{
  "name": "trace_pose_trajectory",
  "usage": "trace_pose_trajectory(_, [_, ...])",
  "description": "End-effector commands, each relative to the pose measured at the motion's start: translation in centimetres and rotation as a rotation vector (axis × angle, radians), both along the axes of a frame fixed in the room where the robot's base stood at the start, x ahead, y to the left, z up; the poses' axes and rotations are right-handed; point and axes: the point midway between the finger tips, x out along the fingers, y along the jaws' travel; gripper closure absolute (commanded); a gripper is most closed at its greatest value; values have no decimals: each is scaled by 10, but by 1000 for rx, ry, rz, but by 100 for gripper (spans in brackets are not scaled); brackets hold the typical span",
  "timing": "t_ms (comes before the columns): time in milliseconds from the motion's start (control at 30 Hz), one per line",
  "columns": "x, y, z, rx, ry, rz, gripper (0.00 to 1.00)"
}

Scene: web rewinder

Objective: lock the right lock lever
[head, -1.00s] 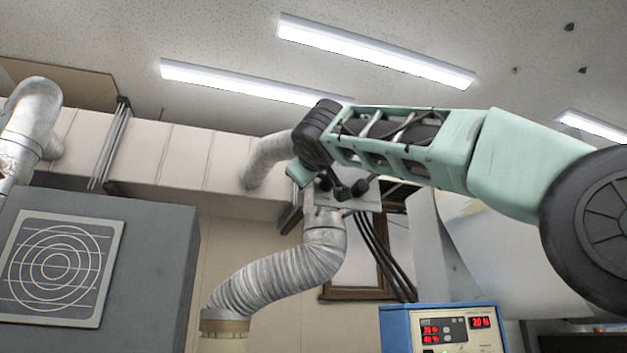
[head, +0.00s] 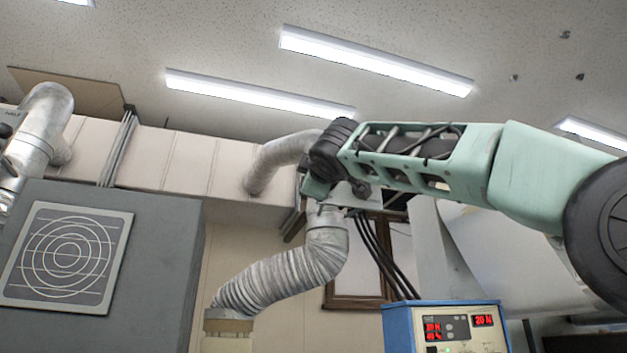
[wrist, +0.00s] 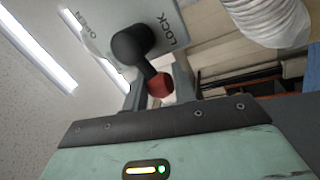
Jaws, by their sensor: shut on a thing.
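In the wrist view, the lock lever (wrist: 133,43) has a black round hub and a short dark arm ending in a red tip (wrist: 159,86). It is mounted on a pale plate (wrist: 192,13) marked OPEN on the left and LOCK on the right. The lever arm points down toward my gripper, between the two words. My gripper (wrist: 157,88) is shut on the red tip, with a grey finger on each side. In the head view, my wrist covers most of the plate and lever, and the fingertips are hidden.
A ribbed duct (head: 285,280) rises just below my wrist in the head view. A blue control box (head: 445,328) with red digits stands at the lower right. A grey cabinet (head: 150,260) fills the left. Dark cables hang behind the wrist.

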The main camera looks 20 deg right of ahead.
Motion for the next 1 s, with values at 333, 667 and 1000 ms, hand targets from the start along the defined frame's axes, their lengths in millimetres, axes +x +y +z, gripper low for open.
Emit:
trace_pose_trajectory(333, [1,2,-3,-2,6,1,56])
trace_pose_trajectory(667, [-1,1,-2,-1,2,0,52])
trace_pose_trajectory(1000, [-48,6,-21,2,0,6,52])
